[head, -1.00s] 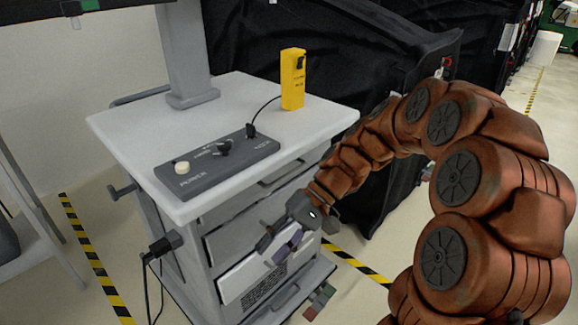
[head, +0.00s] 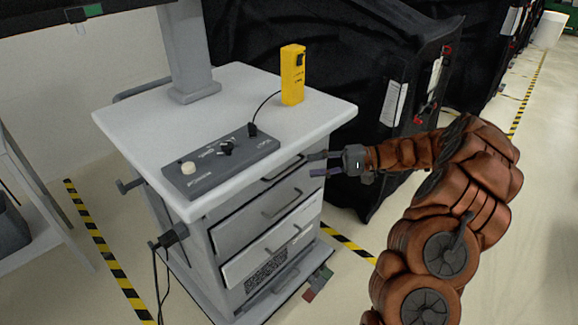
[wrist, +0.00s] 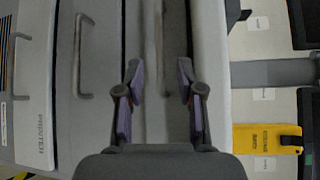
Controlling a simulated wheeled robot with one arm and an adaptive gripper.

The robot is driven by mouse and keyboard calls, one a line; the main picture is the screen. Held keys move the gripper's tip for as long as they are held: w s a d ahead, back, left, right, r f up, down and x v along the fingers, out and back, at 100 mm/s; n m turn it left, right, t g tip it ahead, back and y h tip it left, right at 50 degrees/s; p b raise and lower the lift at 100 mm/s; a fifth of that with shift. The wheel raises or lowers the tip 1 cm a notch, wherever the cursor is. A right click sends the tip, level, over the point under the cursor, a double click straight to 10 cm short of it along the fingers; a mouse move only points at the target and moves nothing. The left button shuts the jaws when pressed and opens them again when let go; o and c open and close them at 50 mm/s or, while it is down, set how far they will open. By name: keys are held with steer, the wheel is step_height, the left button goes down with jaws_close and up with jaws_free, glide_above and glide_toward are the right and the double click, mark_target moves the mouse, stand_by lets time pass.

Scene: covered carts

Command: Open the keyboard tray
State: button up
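The keyboard tray (head: 258,177) is the grey top front just under the white top of the cart, and it looks closed. In the wrist view the tray front (wrist: 148,40) runs up the middle, with a thin bar-like handle (wrist: 159,45) on it. My gripper (head: 318,164) is to the right of the tray front in the head view, at about its height. In the wrist view my gripper (wrist: 160,85) is open, with its fingers to either side of the handle line. I see no contact. Part of the tray front is hidden by the fingers.
Drawers with bar handles lie below, including a white-fronted one (head: 248,262). A grey control box (head: 220,165) and a yellow device (head: 292,80) stand on the cart top (head: 150,115). A black-covered cart (head: 395,60) stands close behind my arm.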

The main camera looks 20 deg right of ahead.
mark_target(293, 168)
steer(key=shift+p+x, duration=0.3)
steer(key=shift+x, duration=3.6)
jaws_close()
